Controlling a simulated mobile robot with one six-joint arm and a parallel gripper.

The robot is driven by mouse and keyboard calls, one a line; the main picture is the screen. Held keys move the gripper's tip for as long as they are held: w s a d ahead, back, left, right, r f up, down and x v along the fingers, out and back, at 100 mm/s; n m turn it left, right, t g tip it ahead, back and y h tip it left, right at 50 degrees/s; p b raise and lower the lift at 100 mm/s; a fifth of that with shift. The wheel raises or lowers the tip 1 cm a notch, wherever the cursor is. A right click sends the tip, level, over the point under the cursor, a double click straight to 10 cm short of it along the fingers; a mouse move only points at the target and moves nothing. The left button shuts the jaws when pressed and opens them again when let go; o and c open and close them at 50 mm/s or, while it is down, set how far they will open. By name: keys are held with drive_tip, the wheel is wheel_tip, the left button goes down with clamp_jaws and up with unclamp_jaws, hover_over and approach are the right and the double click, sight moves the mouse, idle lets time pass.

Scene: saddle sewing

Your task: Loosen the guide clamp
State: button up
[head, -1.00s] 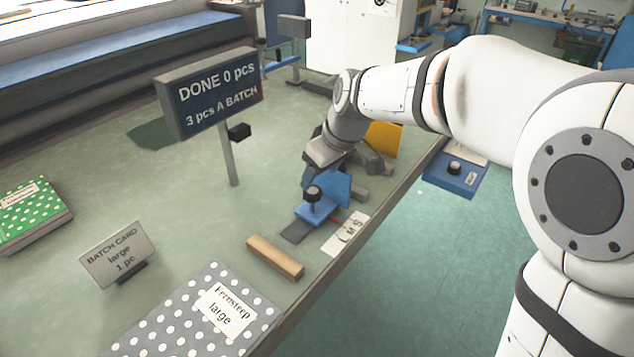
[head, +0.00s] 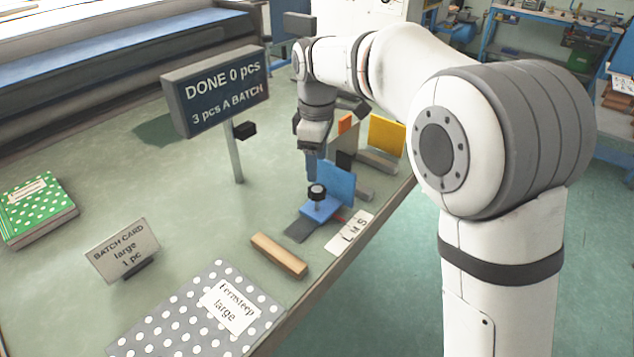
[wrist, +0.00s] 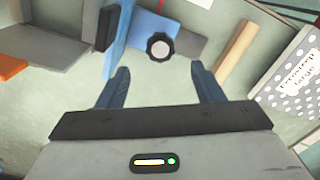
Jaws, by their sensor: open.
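The guide clamp is a blue block (head: 322,209) with an upright blue plate (head: 336,184) and a dark knob (head: 317,191) on top. It stands near the table's right edge beside a white card lettered L, M, S (head: 350,232). In the wrist view the round knob (wrist: 160,46) shows beyond my fingertips, about midway between them. My gripper (head: 312,170) is above and behind the clamp in the head view, pointing down, apart from the knob. In the wrist view my gripper (wrist: 160,82) is open, with nothing between its two blue fingers.
A wooden bar (head: 279,256) and a spotted grey packet (head: 205,315) lie in front of the clamp. A yellow plate (head: 387,134) and an orange piece (head: 345,123) stand behind. A sign on a post (head: 215,90) and a batch card (head: 123,252) stand left.

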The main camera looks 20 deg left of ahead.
sight(317, 189)
wheel_tip(317, 189, down, 7)
drive_tip(key=shift+f, duration=0.2)
idle(0.3)
drive_tip(key=c, duration=1)
drive_tip(key=n, duration=0.6)
drive_tip(key=shift+p, duration=0.35)
drive_tip(key=n, duration=0.6)
drive_tip(key=shift+r+n, duration=0.1)
drive_tip(key=shift+n, duration=0.3)
